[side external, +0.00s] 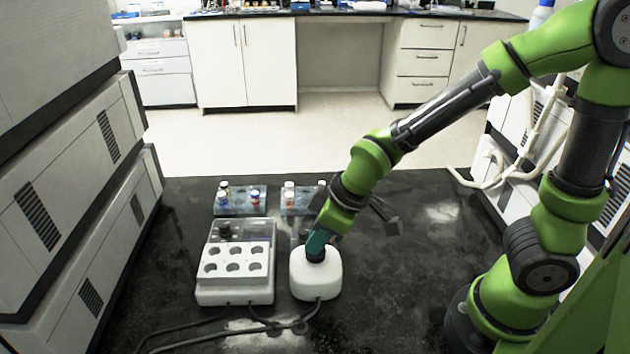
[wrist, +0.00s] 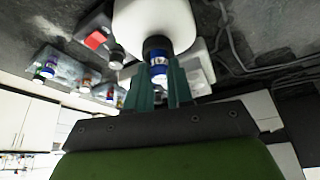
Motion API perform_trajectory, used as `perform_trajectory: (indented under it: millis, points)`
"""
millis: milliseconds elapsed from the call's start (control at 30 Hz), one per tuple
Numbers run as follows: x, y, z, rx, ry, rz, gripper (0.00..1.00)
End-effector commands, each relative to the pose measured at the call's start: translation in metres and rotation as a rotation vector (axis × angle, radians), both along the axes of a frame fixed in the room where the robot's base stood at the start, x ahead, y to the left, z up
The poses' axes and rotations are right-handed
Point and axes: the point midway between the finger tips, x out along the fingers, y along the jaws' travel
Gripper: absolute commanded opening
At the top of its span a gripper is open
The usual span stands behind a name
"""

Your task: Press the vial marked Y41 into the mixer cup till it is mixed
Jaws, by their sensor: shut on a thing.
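My gripper (side external: 317,242) points down at the white mixer (side external: 315,279), its fingertips at the black cup (side external: 316,257) on top. In the wrist view the teal fingers are shut on a vial (wrist: 158,72) with a blue and white end. The vial is at the mouth of the black cup (wrist: 155,45) on the white mixer (wrist: 153,17). Its lower part is hidden, and I cannot tell how deep it sits. The mark on the vial is not readable. In the side view my fingers hide the vial.
A white block with several round holes (side external: 235,284) stands left of the mixer. Two racks with capped vials, left (side external: 240,208) and right (side external: 298,208), stand behind. Cables (side external: 215,335) lie in front. White cabinets (side external: 80,210) flank the left; the dark bench (side external: 420,250) is clear at right.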

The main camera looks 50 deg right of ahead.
Motion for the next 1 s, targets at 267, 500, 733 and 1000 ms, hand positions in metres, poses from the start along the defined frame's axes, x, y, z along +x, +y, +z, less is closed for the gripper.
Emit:
perform_trajectory:
  millis: [267, 500, 733, 1000]
  points:
    - [0.000, 0.000, 0.020, 0.001, -0.003, 0.000, 0.00]
    - [0.001, 0.000, 0.039, 0.002, -0.003, -0.001, 0.00]
    - [0.000, 0.000, 0.056, 0.001, -0.003, 0.001, 0.00]
    - [0.000, 0.000, 0.060, 0.000, 0.000, 0.001, 0.00]
